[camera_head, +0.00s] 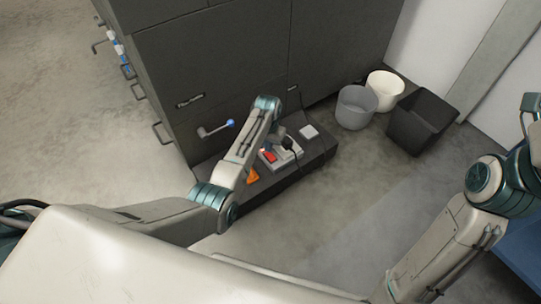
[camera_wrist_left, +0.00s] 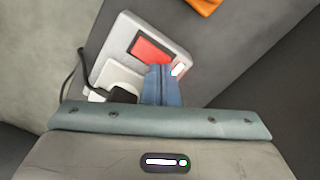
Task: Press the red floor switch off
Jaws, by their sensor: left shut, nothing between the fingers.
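A light grey switch box (camera_head: 284,158) with a red switch (camera_head: 268,156) lies on the dark ledge at the foot of the cabinet. In the left wrist view the box (camera_wrist_left: 115,48) and the red switch (camera_wrist_left: 152,48) show close up. My left gripper (camera_wrist_left: 160,72) is shut and empty. Its blue fingertips overlap the box just below the red switch, beside a small white-and-red part (camera_wrist_left: 178,70). I cannot tell whether they touch it. In the head view my left gripper (camera_head: 279,130) is partly hidden by its wrist. My right arm shows at the right, its gripper out of view.
A black plug (camera_wrist_left: 118,100) with a cord sits on the box. An orange object (camera_head: 252,176) lies beside it, and a white square (camera_head: 309,131) is on the ledge (camera_head: 318,150). The dark cabinet (camera_head: 225,75) stands behind. Grey, cream and black bins (camera_head: 355,107) stand right.

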